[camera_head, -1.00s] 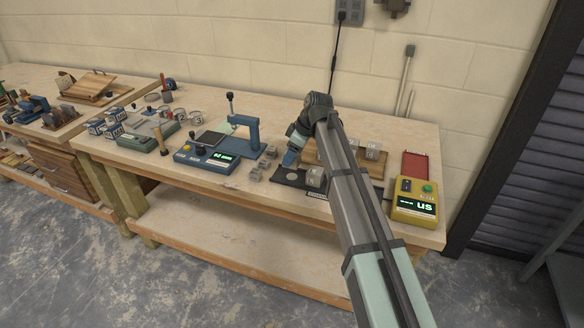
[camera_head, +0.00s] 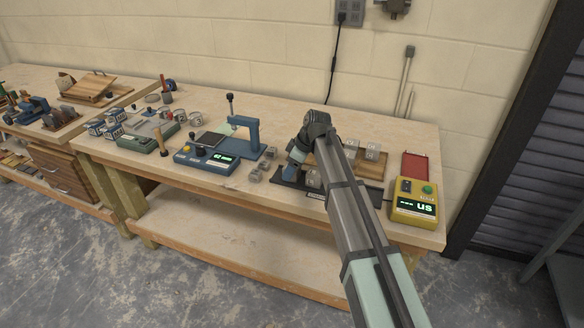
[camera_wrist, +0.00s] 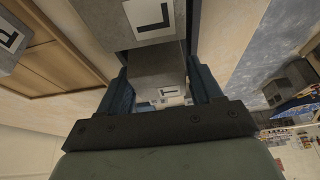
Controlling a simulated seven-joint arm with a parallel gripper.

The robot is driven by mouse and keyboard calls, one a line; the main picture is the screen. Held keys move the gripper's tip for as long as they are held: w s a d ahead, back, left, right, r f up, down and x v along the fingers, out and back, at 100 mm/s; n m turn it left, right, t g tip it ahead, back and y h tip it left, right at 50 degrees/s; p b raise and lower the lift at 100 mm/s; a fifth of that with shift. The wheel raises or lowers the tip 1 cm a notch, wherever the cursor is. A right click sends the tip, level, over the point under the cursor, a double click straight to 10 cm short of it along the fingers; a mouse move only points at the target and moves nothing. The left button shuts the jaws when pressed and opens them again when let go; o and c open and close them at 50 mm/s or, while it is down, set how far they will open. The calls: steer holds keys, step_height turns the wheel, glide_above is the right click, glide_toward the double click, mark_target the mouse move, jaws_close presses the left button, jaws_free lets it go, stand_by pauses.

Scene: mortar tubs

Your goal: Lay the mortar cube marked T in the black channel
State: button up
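In the wrist view a grey mortar cube (camera_wrist: 158,68) sits between the two blue fingers of my gripper (camera_wrist: 165,98). Its label is small and foreshortened; the mark looks like a T, but I cannot read it surely. The fingers appear closed on its sides. Another grey cube, marked L (camera_wrist: 153,18), is just beyond it, between dark walls of the black channel (camera_wrist: 118,28). In the head view my gripper (camera_head: 289,173) is low over the left part of the black channel (camera_head: 282,182), with a cube (camera_head: 314,178) to its right. Whether the held cube touches the channel floor is hidden.
A wooden tray (camera_head: 372,168) with several marked cubes stands behind the channel. Several small grey blocks (camera_head: 256,174) lie to its left, near a blue press (camera_head: 243,138). A yellow meter (camera_head: 414,202) and a red tray (camera_head: 414,166) are to the right.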

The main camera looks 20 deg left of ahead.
steer(key=o, duration=0.3)
steer(key=v, duration=1.2)
steer(key=shift+r, duration=0.2)
